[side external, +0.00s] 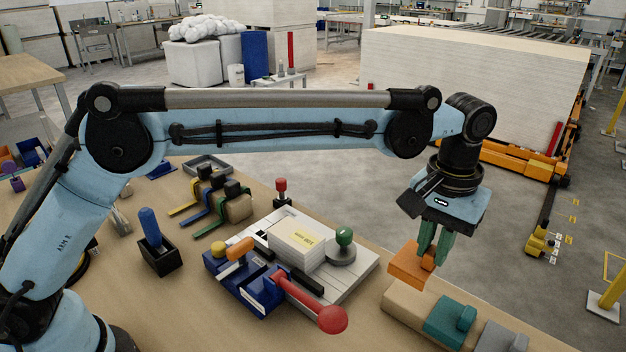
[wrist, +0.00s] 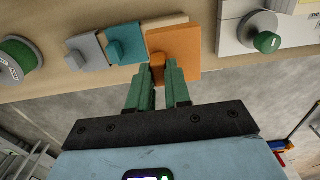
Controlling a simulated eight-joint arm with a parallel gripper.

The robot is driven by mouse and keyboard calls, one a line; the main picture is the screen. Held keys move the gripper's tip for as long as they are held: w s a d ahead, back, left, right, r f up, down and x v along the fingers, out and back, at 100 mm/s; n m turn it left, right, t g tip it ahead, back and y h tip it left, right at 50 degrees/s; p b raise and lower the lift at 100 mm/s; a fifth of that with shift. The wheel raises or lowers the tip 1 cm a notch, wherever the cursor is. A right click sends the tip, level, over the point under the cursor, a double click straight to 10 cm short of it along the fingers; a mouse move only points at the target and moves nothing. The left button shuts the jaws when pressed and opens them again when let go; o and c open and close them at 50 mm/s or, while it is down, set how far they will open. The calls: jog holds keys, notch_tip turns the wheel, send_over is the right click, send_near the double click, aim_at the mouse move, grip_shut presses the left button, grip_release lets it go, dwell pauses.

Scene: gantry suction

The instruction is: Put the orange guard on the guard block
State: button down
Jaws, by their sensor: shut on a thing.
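My gripper (side external: 430,257) has its green fingers shut on the small raised grip of the orange guard (side external: 407,262). The guard also shows in the wrist view (wrist: 180,50), with its grip between the fingertips (wrist: 160,74). The guard block (side external: 401,301) is a long pale wooden block at the table's front right edge. A teal guard (side external: 445,325) and a grey guard (side external: 499,338) sit on it. The orange guard is over or just behind the block's bare left end in the side view. I cannot tell whether it touches the block.
A blue clamp with a red ball handle (side external: 332,319) stands left of the block. The table edge and open floor lie right of the gripper.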

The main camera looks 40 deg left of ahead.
aim_at(428, 267)
jog(key=shift+f, duration=2.4)
jog(key=shift+f, duration=1.6)
jog(key=c, duration=1)
grip_release()
jog(key=shift+r, duration=0.1)
notch_tip(428, 267, up, 12)
jog(key=shift+f, duration=0.1)
